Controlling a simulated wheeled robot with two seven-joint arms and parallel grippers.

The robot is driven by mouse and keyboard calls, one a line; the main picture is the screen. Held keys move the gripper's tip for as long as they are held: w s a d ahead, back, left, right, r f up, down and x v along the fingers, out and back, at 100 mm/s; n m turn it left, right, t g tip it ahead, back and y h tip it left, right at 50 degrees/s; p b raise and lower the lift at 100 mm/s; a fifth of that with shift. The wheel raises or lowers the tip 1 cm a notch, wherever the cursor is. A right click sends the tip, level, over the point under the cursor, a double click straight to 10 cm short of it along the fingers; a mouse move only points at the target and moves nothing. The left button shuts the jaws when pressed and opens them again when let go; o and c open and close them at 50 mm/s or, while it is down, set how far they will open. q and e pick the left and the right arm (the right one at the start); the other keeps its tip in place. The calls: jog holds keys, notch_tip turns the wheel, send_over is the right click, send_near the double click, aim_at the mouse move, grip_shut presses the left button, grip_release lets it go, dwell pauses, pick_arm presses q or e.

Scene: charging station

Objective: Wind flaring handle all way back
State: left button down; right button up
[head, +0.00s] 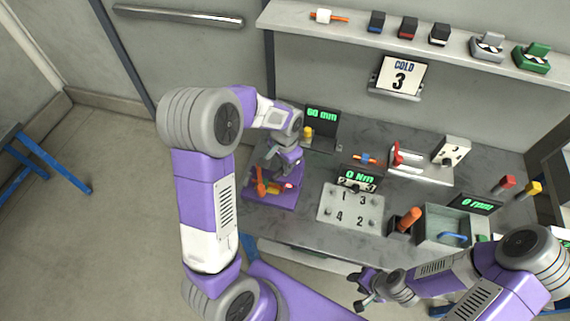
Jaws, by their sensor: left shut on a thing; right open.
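The flaring tool stands on a purple base plate (262,203) at the left end of the bench. An orange handle (261,183) shows on it, with an orange-red part (276,188) beside it. My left gripper (284,172) is over the tool, shut on the handle; its fingers and wrist hide part of the tool, so the exact grip is unclear. My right gripper (364,291) is open and empty, low in front of the bench, away from the tool.
A "60 mm" display (322,115) stands behind the tool. A numbered plate (350,208), a "0 Nm" display (358,178), an orange-handled item (408,219) and a grey bin (440,229) are to the right. A shelf (380,37) runs above.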

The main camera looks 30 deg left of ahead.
pick_arm(q)
jog(key=shift+n, duration=0.7)
jog(key=c, duration=1)
grip_release()
jog(key=shift+c, duration=0.2)
notch_tip(320, 180, up, 8)
jog(key=shift+f+p, duration=0.2)
jog(key=shift+p, duration=0.15)
